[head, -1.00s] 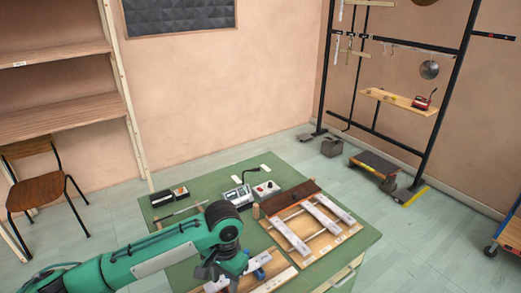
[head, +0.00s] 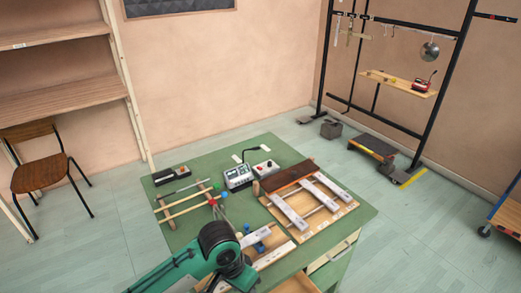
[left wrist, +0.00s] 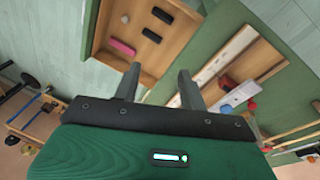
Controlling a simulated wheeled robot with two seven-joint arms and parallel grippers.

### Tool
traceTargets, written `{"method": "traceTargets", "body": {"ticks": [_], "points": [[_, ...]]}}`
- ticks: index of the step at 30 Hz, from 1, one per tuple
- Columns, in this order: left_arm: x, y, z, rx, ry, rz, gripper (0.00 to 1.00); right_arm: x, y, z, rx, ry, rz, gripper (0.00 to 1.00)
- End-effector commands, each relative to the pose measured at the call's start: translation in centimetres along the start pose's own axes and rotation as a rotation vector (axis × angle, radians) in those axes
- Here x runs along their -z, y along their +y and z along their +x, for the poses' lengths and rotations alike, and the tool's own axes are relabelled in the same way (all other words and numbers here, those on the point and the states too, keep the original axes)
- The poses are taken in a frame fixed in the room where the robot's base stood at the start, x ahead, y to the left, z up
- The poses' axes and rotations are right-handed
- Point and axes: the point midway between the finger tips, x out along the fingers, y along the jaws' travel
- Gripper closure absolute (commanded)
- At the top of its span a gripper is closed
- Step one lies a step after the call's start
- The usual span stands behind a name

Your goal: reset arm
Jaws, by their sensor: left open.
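My left arm comes in from the bottom of the head view, its dark joint over the front edge of the green table (head: 219,148). The gripper's fingers cannot be made out there. In the left wrist view my left gripper (left wrist: 158,86) is open, with its two grey fingers apart and nothing between them. Beyond the fingers is a wooden tray (left wrist: 100,62) holding a pink block (left wrist: 122,47) and dark blocks (left wrist: 151,35). My right gripper is in neither view.
A chair (head: 40,175) stands left; a black rack (head: 445,95) stands back right. Floor around is mostly clear.

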Motion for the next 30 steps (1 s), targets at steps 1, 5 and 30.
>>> {"method": "traceTargets", "body": {"ticks": [1, 5, 30], "points": [[-0.7, 0.8, 0.5, -0.025, 0.027, -0.006, 0.58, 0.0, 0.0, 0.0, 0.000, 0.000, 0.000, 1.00], [-2.0, 1.6, 1.2, -0.053, 0.105, -0.031, 0.58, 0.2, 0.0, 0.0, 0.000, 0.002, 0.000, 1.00], [-20.1, -4.1, 2.1, 0.204, 0.266, -0.384, 0.58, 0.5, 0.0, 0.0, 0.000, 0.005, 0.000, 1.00]]}}
